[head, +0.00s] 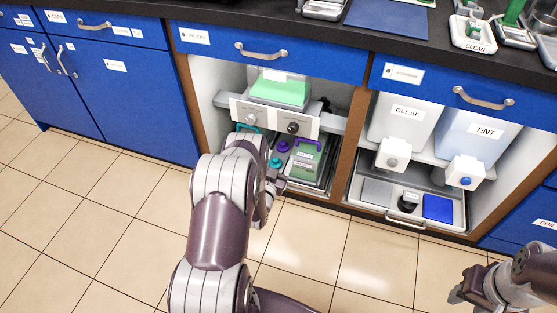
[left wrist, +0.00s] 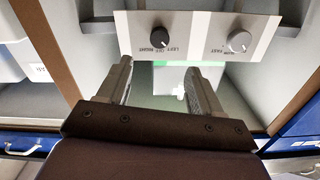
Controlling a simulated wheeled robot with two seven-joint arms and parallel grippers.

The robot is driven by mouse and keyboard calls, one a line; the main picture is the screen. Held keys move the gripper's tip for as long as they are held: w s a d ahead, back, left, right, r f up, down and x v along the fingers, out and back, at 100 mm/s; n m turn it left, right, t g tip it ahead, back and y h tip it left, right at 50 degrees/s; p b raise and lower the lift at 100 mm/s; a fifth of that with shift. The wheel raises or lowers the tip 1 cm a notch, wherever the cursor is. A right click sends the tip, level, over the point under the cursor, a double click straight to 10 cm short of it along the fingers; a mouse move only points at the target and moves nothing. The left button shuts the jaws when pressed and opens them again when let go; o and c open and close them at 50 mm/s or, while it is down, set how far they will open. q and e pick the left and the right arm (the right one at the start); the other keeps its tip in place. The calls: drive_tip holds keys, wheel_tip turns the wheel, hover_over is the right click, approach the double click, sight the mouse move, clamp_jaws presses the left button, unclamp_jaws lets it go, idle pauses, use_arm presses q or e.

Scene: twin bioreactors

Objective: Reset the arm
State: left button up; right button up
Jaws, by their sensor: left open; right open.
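My left arm reaches toward the open middle cabinet bay. In the head view its gripper (head: 271,184) is partly hidden by the arm's own links. In the left wrist view the two fingers of the left gripper (left wrist: 160,82) stand apart with nothing between them. A white control panel (head: 272,117) with two knobs crosses the bay. The same panel fills the top of the left wrist view, with a dark knob (left wrist: 157,37) and a grey knob (left wrist: 239,41); the fingers look apart from both. My right gripper (head: 466,287) is at the lower right, open and empty.
Under the panel a tray (head: 316,185) holds a green container (head: 305,158) and purple and teal caps. The tiled floor (head: 100,215) at left is clear.

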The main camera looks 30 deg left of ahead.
use_arm(q)
drive_tip(key=s+d+f+n+g+h, duration=0.2)
drive_tip(key=s+d+f+g+h, duration=0.1)
drive_tip(key=s+f+g, duration=0.6)
drive_tip(key=s+d+r+m+g, duration=0.1)
drive_tip(key=s+d+r+g, duration=0.3)
drive_tip(key=r, duration=0.5)
drive_tip(key=s+d+r+g+h, duration=0.1)
drive_tip(key=s+d+r+g, duration=0.1)
drive_tip(key=s+d+r, duration=0.5)
drive_tip(key=s+d+r+m+g, duration=0.1)
drive_tip(key=s+d+r+g, duration=0.3)
drive_tip(key=r, duration=0.6)
wheel_tip(320, 180, up, 40)
drive_tip(key=w+t+p, duration=0.1)
drive_tip(key=t+p, duration=0.2)
drive_tip(key=p, duration=3.4)
drive_tip(key=shift+d+m, duration=0.3)
drive_tip(key=shift+m, duration=0.1)
